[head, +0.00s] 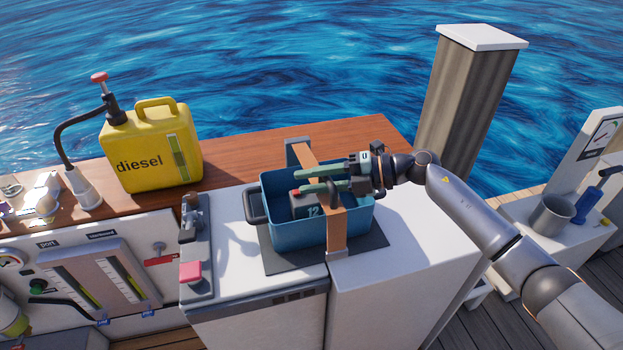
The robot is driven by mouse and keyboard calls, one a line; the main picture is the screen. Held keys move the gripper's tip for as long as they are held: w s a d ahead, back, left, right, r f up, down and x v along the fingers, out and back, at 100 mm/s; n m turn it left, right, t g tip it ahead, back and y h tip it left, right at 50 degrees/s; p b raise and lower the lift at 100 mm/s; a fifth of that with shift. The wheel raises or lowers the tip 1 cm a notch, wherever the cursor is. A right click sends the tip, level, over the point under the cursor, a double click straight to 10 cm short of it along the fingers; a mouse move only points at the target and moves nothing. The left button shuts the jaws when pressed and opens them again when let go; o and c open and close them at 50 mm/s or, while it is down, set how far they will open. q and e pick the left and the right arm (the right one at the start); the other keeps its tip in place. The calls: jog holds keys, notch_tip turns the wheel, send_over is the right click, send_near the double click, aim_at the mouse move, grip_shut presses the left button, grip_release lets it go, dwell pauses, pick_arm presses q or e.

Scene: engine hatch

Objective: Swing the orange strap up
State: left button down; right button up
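The orange strap (337,228) runs over the blue box (290,236), from a grey bracket at the back to a grey fitting at the front. It lies across the box, right of its middle. The box holds a dark battery marked 12, partly hidden. My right gripper (308,182) reaches in from the right over the box. Its two green fingers point left across the strap, with a gap between them. They hide part of the strap, and I cannot tell whether they touch it. My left gripper is not in view.
A yellow diesel can (150,152) stands on the wooden ledge to the left. A panel with a pink button (190,271) is left of the box. A wooden post (462,95) rises behind my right arm. The white top right of the box is mostly clear.

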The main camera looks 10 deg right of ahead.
jog(key=shift+c, duration=0.4)
grip_shut()
dwell(1.0)
